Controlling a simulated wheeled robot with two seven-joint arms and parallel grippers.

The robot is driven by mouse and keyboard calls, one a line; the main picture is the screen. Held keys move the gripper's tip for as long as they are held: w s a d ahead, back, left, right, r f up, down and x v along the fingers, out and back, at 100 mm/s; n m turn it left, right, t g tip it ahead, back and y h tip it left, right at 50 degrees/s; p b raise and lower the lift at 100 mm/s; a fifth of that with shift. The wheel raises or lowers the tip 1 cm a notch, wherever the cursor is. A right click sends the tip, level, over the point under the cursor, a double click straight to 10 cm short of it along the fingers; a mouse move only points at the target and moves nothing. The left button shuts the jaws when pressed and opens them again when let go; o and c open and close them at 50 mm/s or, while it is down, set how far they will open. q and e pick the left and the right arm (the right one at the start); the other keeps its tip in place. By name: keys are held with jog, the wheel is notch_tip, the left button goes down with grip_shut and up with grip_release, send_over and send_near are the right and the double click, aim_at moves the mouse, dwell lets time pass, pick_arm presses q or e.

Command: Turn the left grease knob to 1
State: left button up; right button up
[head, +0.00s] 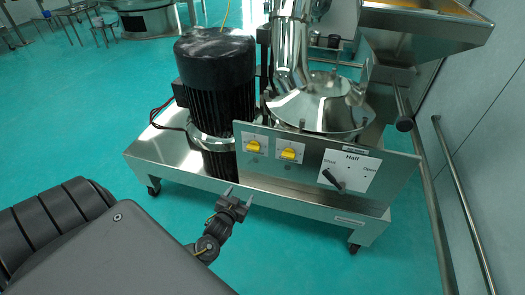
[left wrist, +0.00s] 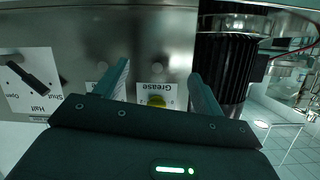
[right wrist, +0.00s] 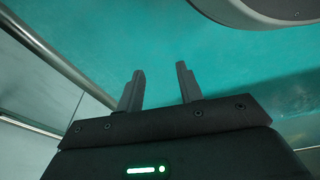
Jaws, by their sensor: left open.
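The left grease knob (head: 254,147) is yellow, on a white plate at the left of the machine's front panel (head: 385,170). The right grease knob (head: 289,153) is beside it. My left gripper (head: 238,193) is open, in front of and below the left knob, apart from it. In the left wrist view the panel is upside down, and the left knob (left wrist: 157,102) shows between the spread fingers (left wrist: 160,80), its lower part hidden by the gripper body. My right gripper (right wrist: 160,70) has its fingers apart, empty, over the floor.
A black motor (head: 215,80) and steel sieve body (head: 315,105) stand behind the panel. A metal rail (head: 462,200) runs along the right wall. The green floor (head: 90,130) at left is clear.

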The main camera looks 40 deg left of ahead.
aim_at(252, 150)
pick_arm(q)
jog(key=w+r+n+t+y+b, duration=0.1)
jog(key=w+r+n+t+b, duration=0.15)
jog(key=r, duration=0.85)
jog(key=shift+t, duration=0.45)
jog(key=b+x, duration=0.1)
jog(key=x, duration=0.9)
jog(key=shift+s+a+r, duration=0.1)
jog(key=shift+a, duration=0.1)
jog(key=shift+w+a, duration=0.2)
jog(key=shift+w, duration=0.55)
pick_arm(e)
notch_tip(252, 150, up, 8)
jog(key=w, duration=0.2)
jog(key=shift+r+t, duration=0.2)
jog(key=shift+t, duration=0.2)
pick_arm(q)
jog(key=c, duration=1)
pick_arm(e)
jog(key=shift+s+f, duration=0.1)
jog(key=shift+f, duration=0.05)
